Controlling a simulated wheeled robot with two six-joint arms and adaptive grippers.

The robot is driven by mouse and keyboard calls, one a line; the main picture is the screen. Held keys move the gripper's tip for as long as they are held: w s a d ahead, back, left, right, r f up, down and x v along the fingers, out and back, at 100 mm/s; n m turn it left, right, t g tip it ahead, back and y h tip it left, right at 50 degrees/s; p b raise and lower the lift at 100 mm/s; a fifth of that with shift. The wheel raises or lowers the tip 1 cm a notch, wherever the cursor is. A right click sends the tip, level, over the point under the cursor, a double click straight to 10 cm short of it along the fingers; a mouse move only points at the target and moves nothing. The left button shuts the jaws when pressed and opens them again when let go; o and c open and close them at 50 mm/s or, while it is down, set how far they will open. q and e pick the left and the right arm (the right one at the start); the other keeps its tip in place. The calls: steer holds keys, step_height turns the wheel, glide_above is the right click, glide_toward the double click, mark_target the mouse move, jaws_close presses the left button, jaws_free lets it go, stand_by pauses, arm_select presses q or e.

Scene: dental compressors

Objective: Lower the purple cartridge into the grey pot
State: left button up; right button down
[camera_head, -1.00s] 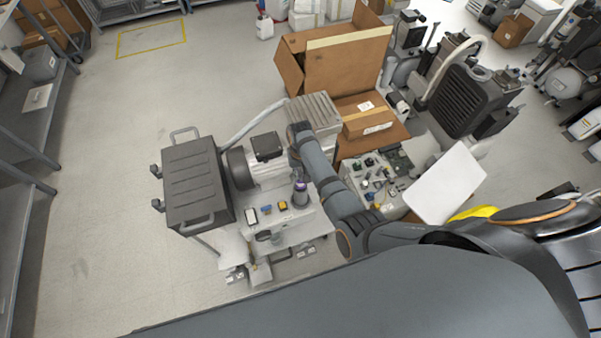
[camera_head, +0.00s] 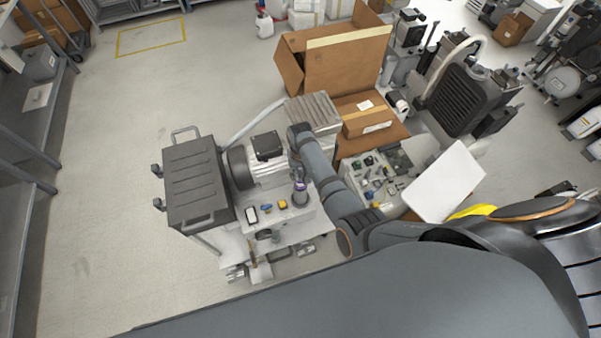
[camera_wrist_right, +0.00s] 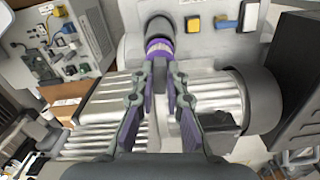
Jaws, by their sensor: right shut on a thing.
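The purple cartridge (camera_wrist_right: 158,46) has a pale band around it. My right gripper (camera_wrist_right: 160,68) is shut on it, with a fingertip on either side. The cartridge's far end is at the mouth of the grey pot (camera_wrist_right: 158,26); I cannot tell how far inside it is. In the head view the cartridge (camera_head: 300,186) shows as a small purple patch just above the pot (camera_head: 299,198), below my right wrist. The pot's inside is hidden. My left gripper is not in view.
Yellow and blue blocks (camera_head: 267,208) stand left of the pot on the pale bench. A silver finned motor (camera_head: 268,172) and a dark grey cabinet (camera_head: 197,180) are close by. An open cardboard box (camera_head: 345,62) stands behind. Clear floor lies at the left.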

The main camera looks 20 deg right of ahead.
mark_target(301, 182)
steer(key=shift+p, duration=0.55)
stand_by(0.7)
steer(key=shift+f, duration=0.2)
stand_by(0.5)
steer(key=shift+f+b, duration=2.3)
steer(key=shift+f, duration=0.7)
steer(key=shift+f, duration=0.1)
steer(key=c, duration=1.3)
jaws_free()
